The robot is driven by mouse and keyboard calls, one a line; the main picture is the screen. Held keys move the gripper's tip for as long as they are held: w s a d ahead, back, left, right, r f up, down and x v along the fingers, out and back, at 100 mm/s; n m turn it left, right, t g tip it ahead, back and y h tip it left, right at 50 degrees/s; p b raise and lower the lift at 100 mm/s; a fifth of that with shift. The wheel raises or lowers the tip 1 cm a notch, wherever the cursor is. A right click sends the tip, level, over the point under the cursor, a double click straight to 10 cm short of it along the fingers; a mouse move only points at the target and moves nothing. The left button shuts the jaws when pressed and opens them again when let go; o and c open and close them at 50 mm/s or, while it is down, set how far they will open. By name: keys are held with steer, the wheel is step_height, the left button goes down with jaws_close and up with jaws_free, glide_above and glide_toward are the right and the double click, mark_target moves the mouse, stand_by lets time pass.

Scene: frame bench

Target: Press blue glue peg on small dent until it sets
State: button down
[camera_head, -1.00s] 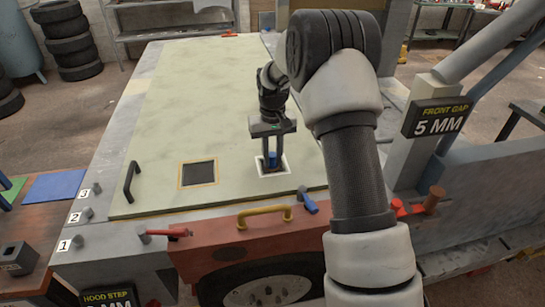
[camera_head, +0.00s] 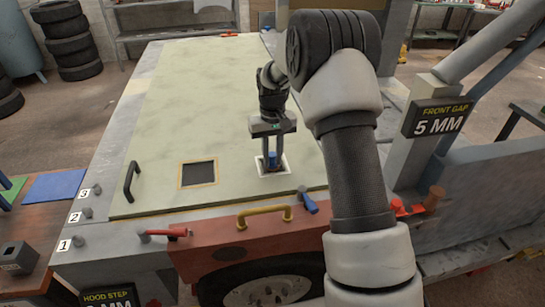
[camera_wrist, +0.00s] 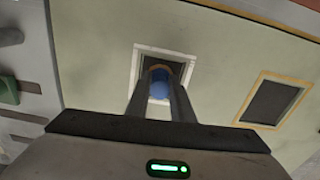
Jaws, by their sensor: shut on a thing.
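The blue glue peg (camera_head: 272,159) is upright between the two fingers of my gripper (camera_head: 273,163), which is shut on it. In the wrist view the peg's blue end (camera_wrist: 160,87) shows between the fingertips. The peg is over a white-framed dark square (camera_head: 284,171) on the pale green hood panel (camera_head: 220,90). That frame also shows around the fingertips in the wrist view (camera_wrist: 136,66). The contact under the peg is hidden, so I cannot tell whether it touches. A larger dark square with a tan frame (camera_head: 198,173) lies to the left. No dent shape is distinct.
A black handle (camera_head: 131,181) stands on the panel's left side. A yellow handle (camera_head: 264,215) and a blue-handled tool (camera_head: 308,201) are at the front edge. A red-handled tool (camera_head: 165,233) is at front left. The panel's middle and back are mostly clear.

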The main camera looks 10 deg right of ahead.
steer(key=c, duration=1.5)
jaws_free()
steer(key=shift+o, duration=0.2)
